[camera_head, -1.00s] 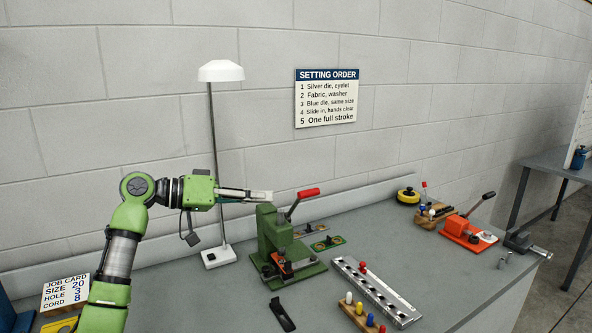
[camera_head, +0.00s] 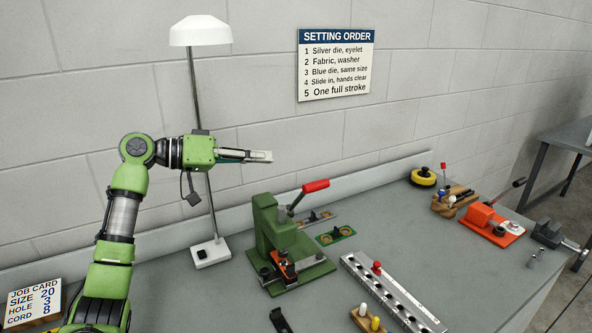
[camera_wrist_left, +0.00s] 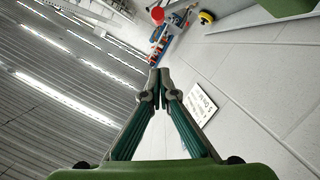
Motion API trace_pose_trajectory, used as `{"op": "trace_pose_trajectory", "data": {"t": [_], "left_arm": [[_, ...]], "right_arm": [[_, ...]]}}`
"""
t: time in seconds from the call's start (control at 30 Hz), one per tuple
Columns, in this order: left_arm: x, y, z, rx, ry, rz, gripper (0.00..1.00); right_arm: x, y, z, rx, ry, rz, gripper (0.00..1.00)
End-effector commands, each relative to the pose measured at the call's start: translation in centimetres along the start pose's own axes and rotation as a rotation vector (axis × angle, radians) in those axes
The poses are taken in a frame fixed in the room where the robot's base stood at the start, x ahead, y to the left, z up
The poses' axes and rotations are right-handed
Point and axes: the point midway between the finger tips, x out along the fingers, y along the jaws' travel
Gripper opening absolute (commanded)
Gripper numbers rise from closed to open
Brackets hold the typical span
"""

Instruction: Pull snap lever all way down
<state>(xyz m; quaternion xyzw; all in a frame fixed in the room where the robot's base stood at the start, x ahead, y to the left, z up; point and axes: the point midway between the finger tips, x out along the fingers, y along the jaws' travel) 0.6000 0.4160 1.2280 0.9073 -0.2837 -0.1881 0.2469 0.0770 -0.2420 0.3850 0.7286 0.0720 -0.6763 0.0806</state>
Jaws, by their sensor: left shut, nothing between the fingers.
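A green press (camera_head: 275,240) stands on the grey bench, with a lever whose red handle (camera_head: 315,186) slants up to the right. A red round end, likely that handle, shows at the top of the left wrist view (camera_wrist_left: 157,14). My left gripper (camera_head: 268,156) is shut and empty, pointing right, above and to the left of the red handle in the picture and apart from it. Its closed fingertips also show in the left wrist view (camera_wrist_left: 159,76). A second, orange press (camera_head: 493,222) with a dark lever sits farther right. My right gripper is not visible.
A white lamp (camera_head: 200,31) stands on the bench, its pole behind my left arm. A metal rail (camera_head: 390,290) and a wooden peg block (camera_head: 368,320) lie right of the green press. The wall sign (camera_head: 336,64) hangs behind. Air around the red handle looks clear.

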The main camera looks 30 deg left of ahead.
Motion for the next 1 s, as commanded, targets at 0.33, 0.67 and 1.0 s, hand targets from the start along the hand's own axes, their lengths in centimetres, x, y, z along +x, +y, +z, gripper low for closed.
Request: {"op": "trace_pose_trajectory", "data": {"t": [0.33, 0.67, 1.0], "left_arm": [[5.6, 0.4, -0.4, -0.003, -0.001, 0.005, 0.0], [10.3, 0.2, 1.8, -0.004, -0.003, 0.001, 0.0], [10.8, 0.1, 3.8, 0.0, 0.001, 0.001, 0.0]], "right_arm": [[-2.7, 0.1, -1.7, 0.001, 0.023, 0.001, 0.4], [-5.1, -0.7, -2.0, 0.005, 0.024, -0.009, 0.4], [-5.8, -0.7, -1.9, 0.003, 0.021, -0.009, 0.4]]}}
